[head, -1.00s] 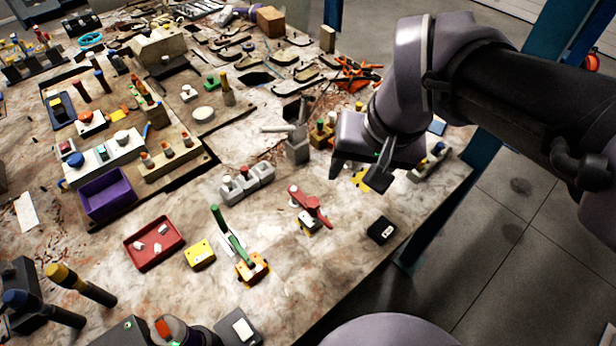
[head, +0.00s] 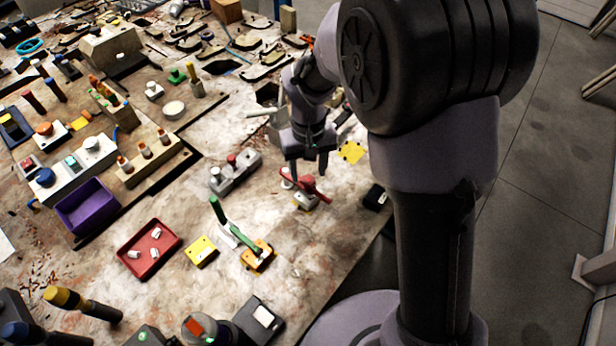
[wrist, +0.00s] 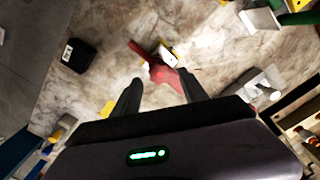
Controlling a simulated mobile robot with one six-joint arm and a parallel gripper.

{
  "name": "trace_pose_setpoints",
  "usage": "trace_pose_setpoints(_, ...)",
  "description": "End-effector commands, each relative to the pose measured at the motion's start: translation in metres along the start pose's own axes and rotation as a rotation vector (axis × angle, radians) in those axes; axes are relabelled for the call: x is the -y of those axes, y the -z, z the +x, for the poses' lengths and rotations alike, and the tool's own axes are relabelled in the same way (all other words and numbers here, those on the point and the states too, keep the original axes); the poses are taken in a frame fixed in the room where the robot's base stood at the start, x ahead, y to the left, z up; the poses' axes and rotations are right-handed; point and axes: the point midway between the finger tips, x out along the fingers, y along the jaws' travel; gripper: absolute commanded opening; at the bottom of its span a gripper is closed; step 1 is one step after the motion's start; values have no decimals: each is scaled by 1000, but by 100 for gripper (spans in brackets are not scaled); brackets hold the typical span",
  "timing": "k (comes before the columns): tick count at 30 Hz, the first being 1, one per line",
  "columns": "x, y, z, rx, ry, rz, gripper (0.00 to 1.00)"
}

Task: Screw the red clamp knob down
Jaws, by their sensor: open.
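A red, winged clamp piece (head: 313,190) stands on a small white and yellow base on the bench, near the bench's right edge. In the wrist view, the red piece (wrist: 161,73) lies between and just beyond my fingertips, with its arm pointing up and left. My gripper (head: 308,172) is open and points down over it; the fingers partly hide it in the head view. In the wrist view my gripper (wrist: 162,82) shows both fingers apart with nothing held. Whether a finger touches the red piece cannot be told. A small red-topped knob (head: 231,159) stands on a grey block (head: 238,173) to the left.
A green-handled clamp (head: 238,236), a yellow block (head: 202,251) and a red tray (head: 128,262) stand to the left and front. A black box (head: 376,197) lies close on the right, near the bench edge. Bare bench lies in front of the red piece.

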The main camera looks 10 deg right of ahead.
Motion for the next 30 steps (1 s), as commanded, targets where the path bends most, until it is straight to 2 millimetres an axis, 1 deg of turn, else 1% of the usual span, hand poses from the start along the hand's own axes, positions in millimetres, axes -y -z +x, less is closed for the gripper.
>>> trace_pose_setpoints(1, 0, 0, 9, 1, 0, 0, 51)
trace_pose_setpoints(3, 0, 0, 14, 0, 0, 0, 51)
trace_pose_setpoints(6, 0, 0, 17, -1, 0, 0, 51)
trace_pose_setpoints(12, 0, 0, 17, -1, 0, 0, 51)
trace_pose_setpoints(13, 0, 0, 17, -1, 0, 0, 47)
trace_pose_setpoints(14, 0, 0, 17, -1, 0, 0, 41)
trace_pose_setpoints(18, 0, 0, 17, -1, 0, 0, 14)
trace_pose_setpoints(20, 0, 0, 17, -1, 0, 0, 2)
trace_pose_setpoints(21, 0, 0, 17, -1, 0, 1, 0)
trace_pose_setpoints(23, 0, 0, 17, -1, 0, 15, 0)
trace_pose_setpoints(30, 0, 0, 18, -1, 0, 326, 0)
